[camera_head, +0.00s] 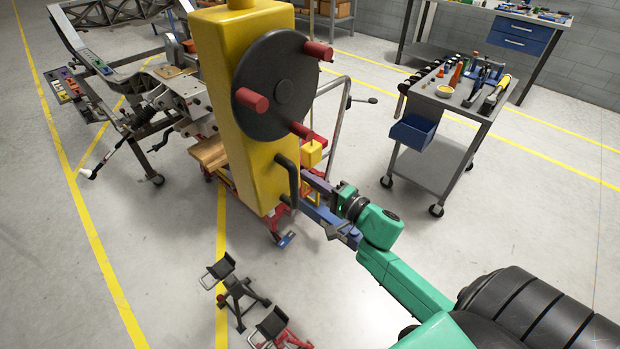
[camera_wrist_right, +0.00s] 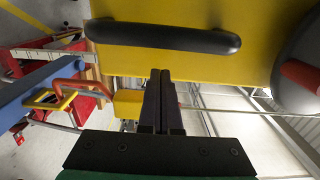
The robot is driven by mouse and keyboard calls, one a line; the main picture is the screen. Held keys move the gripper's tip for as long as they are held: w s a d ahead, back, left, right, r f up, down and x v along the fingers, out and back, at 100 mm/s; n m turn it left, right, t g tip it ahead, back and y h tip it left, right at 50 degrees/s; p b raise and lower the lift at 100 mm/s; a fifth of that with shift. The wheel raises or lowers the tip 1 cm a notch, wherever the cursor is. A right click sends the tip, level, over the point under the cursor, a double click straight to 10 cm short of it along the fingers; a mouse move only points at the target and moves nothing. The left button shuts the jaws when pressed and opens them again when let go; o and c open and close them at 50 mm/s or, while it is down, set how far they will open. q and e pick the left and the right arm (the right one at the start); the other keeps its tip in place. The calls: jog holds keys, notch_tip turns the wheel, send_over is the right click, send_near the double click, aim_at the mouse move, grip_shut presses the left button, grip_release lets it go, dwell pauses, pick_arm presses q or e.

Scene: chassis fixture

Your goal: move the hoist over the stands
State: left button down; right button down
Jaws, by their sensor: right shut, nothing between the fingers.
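The hoist's large yellow body (camera_head: 262,130) fills the middle of the head view, with a black disc (camera_head: 278,88) bearing red knobs and a black handle (camera_head: 288,180) low on its side. Two small dark stands (camera_head: 238,292) are on the floor at the bottom; the other stand (camera_head: 275,328) has red parts. My right gripper (camera_head: 314,184) is beside the body near the handle. In the right wrist view its fingers (camera_wrist_right: 160,75) are together and empty, pointing at the yellow face just below the handle (camera_wrist_right: 165,37). They look apart from the handle. My left gripper is not in view.
A grey tool cart (camera_head: 450,125) with a blue bin (camera_head: 413,131) stands at the right. A workbench (camera_head: 500,20) is behind it. A metal chassis frame (camera_head: 100,70) is at the left. Open floor with yellow lines lies around the stands.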

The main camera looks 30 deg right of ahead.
aim_at(295, 193)
jog(key=a+p, duration=0.1)
jog(key=a, duration=0.1)
jog(key=s+a+p, duration=0.1)
jog(key=a, duration=0.1)
jog(key=shift+s, duration=0.15)
jog(key=shift+s+a+f+p, duration=0.15)
jog(key=shift+s+a+p, duration=0.2)
jog(key=shift+a, duration=0.3)
jog(key=s+a+p, duration=0.1)
jog(key=s+a, duration=0.1)
jog(key=a, duration=0.6)
jog(key=shift+s, duration=0.3)
jog(key=shift+a, duration=0.1)
